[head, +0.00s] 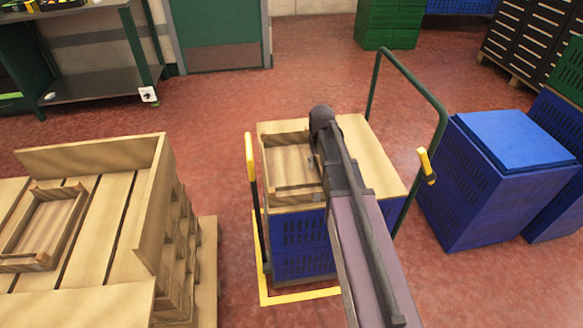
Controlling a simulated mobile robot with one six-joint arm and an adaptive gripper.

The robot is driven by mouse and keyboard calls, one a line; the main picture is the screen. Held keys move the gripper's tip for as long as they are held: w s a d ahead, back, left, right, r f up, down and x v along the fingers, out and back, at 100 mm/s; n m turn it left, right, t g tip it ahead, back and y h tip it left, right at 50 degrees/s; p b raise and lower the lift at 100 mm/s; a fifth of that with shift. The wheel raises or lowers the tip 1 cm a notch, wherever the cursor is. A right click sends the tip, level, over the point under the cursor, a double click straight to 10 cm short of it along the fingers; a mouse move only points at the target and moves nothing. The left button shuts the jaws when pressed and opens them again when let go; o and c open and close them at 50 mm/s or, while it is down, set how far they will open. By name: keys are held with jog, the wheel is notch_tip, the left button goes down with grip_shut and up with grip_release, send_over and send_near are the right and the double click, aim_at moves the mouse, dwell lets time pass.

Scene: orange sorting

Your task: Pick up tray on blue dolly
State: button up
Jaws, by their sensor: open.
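A small wooden tray (297,192) lies on the left part of the light wooden top (372,145) of the blue dolly (300,240). The dolly has slatted blue sides and a tall green handle frame on its right. My arm reaches over the dolly from the front right. My gripper (314,161) is at the tray's right side, partly hidden by my own wrist, and is open. I cannot tell whether it touches the tray. The tray's right end is hidden behind my arm. No object shows in the gripper.
A second wooden tray (48,222) lies in a large wooden crate (145,215) at the left. Yellow floor marking (300,297) borders the dolly. Stacked blue crates (490,180) stand close on the right. A green-legged bench (95,88) is at the back left. Red floor is clear behind.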

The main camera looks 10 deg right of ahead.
grip_shut()
dwell(0.3)
jog(key=shift+r, duration=0.1)
notch_tip(320, 180, up, 10)
jog(key=p, duration=1)
dwell(0.8)
